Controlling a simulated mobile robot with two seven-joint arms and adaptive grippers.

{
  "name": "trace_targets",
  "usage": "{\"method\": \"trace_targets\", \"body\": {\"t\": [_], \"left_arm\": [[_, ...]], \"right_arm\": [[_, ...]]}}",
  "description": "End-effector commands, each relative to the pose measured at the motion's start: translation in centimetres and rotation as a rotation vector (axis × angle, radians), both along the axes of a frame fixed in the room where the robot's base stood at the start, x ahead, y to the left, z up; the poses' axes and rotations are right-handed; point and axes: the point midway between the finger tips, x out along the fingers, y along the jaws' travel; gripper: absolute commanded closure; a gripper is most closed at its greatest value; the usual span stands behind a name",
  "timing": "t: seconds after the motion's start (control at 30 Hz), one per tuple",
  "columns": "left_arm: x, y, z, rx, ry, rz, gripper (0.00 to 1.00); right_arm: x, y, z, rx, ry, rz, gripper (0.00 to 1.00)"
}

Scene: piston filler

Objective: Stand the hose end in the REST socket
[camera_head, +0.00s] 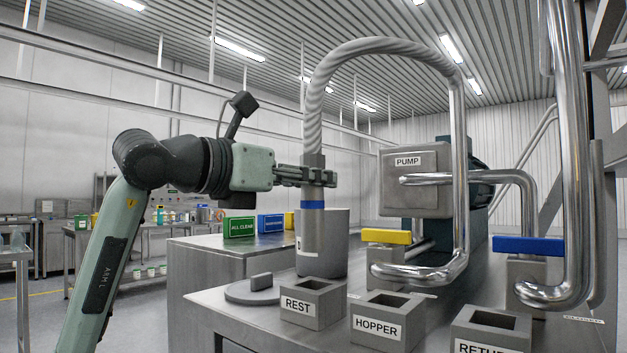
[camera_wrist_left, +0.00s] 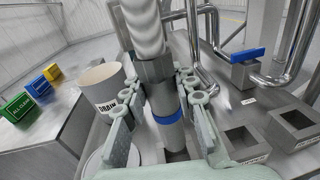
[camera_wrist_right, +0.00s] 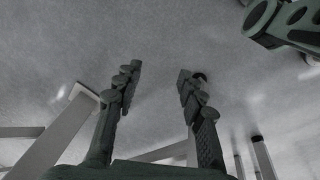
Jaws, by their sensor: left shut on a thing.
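My left gripper (camera_head: 322,177) is shut on the hose end (camera_head: 312,232), a grey fitting with a blue band on a ribbed grey hose (camera_head: 318,95). The left wrist view shows the hose end (camera_wrist_left: 166,108) between the fingers (camera_wrist_left: 163,92), hiding most of the socket. My right gripper (camera_wrist_right: 160,75) is open and empty in the right wrist view.
The HOPPER socket (camera_head: 388,321) and the RETURN socket (camera_head: 490,330) stand to the right. A grey DRAIN cup (camera_wrist_left: 103,88) stands close by. A flat lid (camera_head: 252,291) lies left of REST. The pump (camera_head: 415,178) and steel pipes rise behind, with yellow (camera_head: 386,236) and blue (camera_head: 528,245) handles.

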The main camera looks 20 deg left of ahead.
Motion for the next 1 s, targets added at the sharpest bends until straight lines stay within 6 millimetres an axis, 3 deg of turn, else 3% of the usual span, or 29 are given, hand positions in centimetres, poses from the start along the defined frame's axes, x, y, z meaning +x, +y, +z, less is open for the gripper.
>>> {"method": "trace_targets", "body": {"t": [0.17, 0.4, 0.6, 1.0], "left_arm": [[0.0, 0.0, -0.1, 0.000, -0.003, 0.000, 1.00], [0.0, 0.0, -1.8, -0.001, -0.002, 0.000, 1.00], [-0.1, 0.0, -2.8, -0.001, -0.003, -0.001, 1.00], [-0.1, 0.0, -3.1, -0.001, -0.003, 0.000, 1.00]], "right_arm": [[-0.3, 0.1, -0.1, 0.001, 0.003, 0.000, 0.60], [-0.1, 0.1, 0.0, 0.002, 0.001, -0.001, 0.60], [0.7, 0.4, 1.1, 0.009, -0.010, -0.010, 0.60], [1.0, 0.5, 1.6, 0.012, -0.017, -0.014, 0.60]]}}
